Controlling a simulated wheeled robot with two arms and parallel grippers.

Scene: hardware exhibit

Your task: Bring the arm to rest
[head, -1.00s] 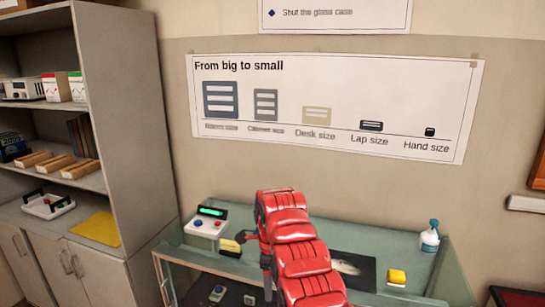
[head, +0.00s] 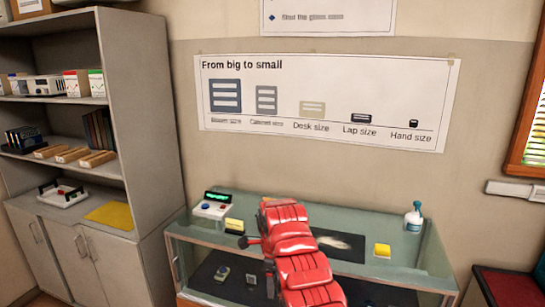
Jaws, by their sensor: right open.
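My right arm (head: 295,255), in red segments, rises from the bottom of the head view in front of the glass case (head: 330,275). My right gripper (head: 252,243), small and dark, shows at the left side of the arm's upper end, over the case. Its fingers are mostly hidden by the arm, and I see nothing held in it. My left gripper is out of view.
Grey shelves (head: 140,110) stand at the left. A red-topped piece (head: 510,285) stands at the lower right.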

